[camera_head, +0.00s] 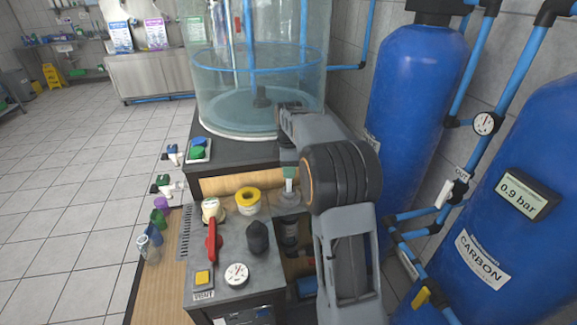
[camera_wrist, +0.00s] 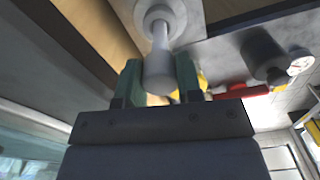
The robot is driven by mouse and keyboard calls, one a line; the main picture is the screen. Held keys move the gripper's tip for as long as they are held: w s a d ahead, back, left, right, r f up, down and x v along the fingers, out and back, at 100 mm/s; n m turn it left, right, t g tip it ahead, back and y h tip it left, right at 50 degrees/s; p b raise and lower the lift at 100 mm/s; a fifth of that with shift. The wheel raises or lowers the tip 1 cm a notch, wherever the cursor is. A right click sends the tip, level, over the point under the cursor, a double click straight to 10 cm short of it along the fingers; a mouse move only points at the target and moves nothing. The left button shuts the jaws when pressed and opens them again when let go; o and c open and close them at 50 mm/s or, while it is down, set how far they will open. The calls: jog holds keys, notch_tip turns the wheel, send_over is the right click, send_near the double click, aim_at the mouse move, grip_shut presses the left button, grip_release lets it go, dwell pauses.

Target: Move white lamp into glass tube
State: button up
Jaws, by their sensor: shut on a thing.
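My gripper (camera_head: 289,174) points down at the right back of the grey bench top, with green fingertips (camera_wrist: 158,80). It is shut on a pale, rod-like piece (camera_wrist: 160,62), which looks like the white lamp; a short white length of it shows below the fingers in the head view (camera_head: 288,186). Its far end meets a round, pale flange (camera_wrist: 158,14); I cannot tell whether the flange is part of it or a separate fitting. A small clear glass tube (camera_head: 148,250) stands on the wooden board at the left, apart from my gripper.
A large clear tank (camera_head: 262,95) stands behind. Blue cylinders (camera_head: 415,90) and pipes crowd the right. Open floor (camera_head: 90,190) lies left.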

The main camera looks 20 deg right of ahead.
aim_at(289, 182)
jog(key=shift+f+b, duration=0.8)
jog(key=shift+f, duration=1)
jog(key=shift+f, duration=0.35)
jog(key=shift+f+b, duration=0.75)
jog(key=shift+f, duration=0.3)
jog(key=o, duration=1.2)
jog(key=shift+r, duration=0.2)
notch_tip(289, 182, up, 8)
jog(key=p, duration=0.7)
jog(key=shift+f, duration=0.1)
